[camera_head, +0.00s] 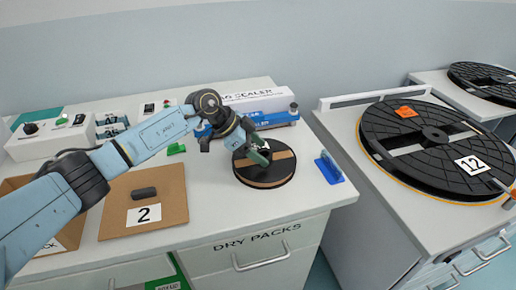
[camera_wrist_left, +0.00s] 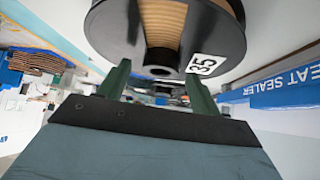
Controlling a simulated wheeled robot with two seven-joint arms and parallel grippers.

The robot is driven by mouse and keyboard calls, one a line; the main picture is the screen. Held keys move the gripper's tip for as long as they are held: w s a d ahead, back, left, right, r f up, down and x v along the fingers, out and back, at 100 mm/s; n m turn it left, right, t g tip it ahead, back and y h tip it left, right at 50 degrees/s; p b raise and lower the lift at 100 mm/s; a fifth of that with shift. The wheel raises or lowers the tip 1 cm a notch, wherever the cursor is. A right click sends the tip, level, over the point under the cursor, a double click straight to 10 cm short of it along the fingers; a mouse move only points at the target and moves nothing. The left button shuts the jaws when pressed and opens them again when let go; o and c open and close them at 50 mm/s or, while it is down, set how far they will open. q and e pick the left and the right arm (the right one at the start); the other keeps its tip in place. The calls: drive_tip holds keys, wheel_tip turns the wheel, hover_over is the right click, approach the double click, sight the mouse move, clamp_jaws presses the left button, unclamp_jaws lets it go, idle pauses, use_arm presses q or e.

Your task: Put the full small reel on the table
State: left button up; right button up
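The small reel (camera_head: 277,176), black with brown tape wound in it, lies flat on the white table (camera_head: 215,200), as far as the head view shows. In the left wrist view the same reel (camera_wrist_left: 222,28) fills the upper middle and bears a white label "35". My left gripper (camera_head: 262,154) is over the reel's middle. In the wrist view its two green fingers (camera_wrist_left: 158,82) stand apart on either side of the hub, with a gap that looks wider than the hub. My right gripper is not in view.
A brown mat (camera_head: 170,192) marked "2" holds a dark block (camera_head: 144,193). A heat sealer (camera_head: 275,118) stands behind the reel and a blue holder (camera_head: 329,168) to its right. A large black reel (camera_head: 400,120) marked "12" lies on the station at right.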

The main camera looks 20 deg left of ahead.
use_arm(q)
drive_tip(key=shift+a+r, duration=0.15)
drive_tip(key=shift+r, duration=0.1)
drive_tip(key=v, duration=0.2)
drive_tip(key=shift+a+r+p, duration=0.25)
drive_tip(key=shift+p, duration=0.15)
drive_tip(key=p+v, duration=0.1)
drive_tip(key=v, duration=0.8)
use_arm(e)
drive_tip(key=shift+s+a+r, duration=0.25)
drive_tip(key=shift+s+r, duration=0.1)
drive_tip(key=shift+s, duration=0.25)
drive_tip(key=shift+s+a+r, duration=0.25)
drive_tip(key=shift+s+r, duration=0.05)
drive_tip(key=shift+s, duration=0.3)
use_arm(q)
drive_tip(key=shift+s+f, duration=0.1)
